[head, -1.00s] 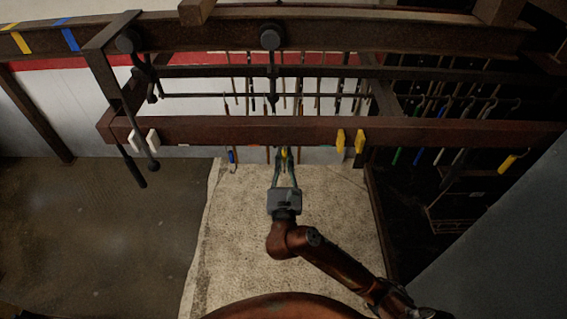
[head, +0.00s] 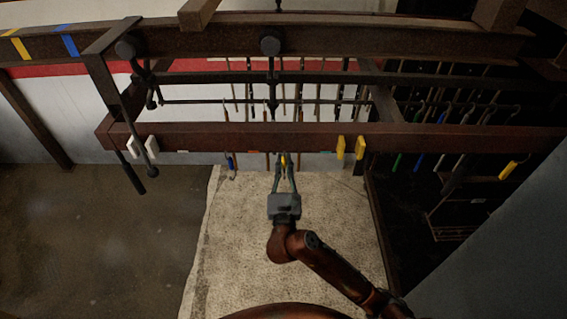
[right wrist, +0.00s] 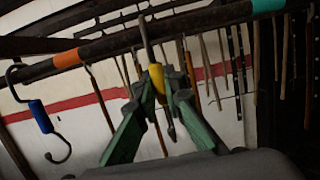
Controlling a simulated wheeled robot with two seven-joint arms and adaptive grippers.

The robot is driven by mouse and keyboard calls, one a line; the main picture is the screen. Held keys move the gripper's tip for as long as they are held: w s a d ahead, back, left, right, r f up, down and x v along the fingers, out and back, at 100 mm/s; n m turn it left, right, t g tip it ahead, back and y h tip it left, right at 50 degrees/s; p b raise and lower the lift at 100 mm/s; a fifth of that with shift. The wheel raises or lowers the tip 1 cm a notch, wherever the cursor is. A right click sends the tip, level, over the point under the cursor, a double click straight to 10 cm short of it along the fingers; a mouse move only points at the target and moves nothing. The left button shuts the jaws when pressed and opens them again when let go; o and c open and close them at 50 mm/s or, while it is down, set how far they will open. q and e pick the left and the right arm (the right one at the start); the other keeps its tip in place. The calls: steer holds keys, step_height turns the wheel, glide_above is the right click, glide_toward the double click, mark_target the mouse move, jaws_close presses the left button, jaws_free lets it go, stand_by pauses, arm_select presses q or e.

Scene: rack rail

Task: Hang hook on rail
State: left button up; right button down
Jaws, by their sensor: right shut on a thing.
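My right gripper (head: 284,176) is shut on a hook with a yellow sleeve (right wrist: 156,77), in front of the lower beam in the head view. In the right wrist view the fingers (right wrist: 160,98) pinch the sleeve, and the hook's metal shank rises across the dark rail (right wrist: 130,38). Whether it touches the rail I cannot tell. The rail has orange and teal bands. A hook with a blue sleeve (right wrist: 41,117) hangs from the rail at the left; it also shows in the head view (head: 230,162). My left gripper is not in view.
A thick brown beam (head: 220,137) crosses above my right gripper, with white clips (head: 151,147) and yellow clips (head: 360,147). Several rods hang behind it. More coloured hooks hang at the right. A pale mat (head: 240,250) lies on the floor below.

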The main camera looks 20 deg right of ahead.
steer(key=shift+f, duration=0.2)
steer(key=c, duration=1.9)
jaws_free()
steer(key=shift+c, duration=0.2)
steer(key=v, duration=1.2)
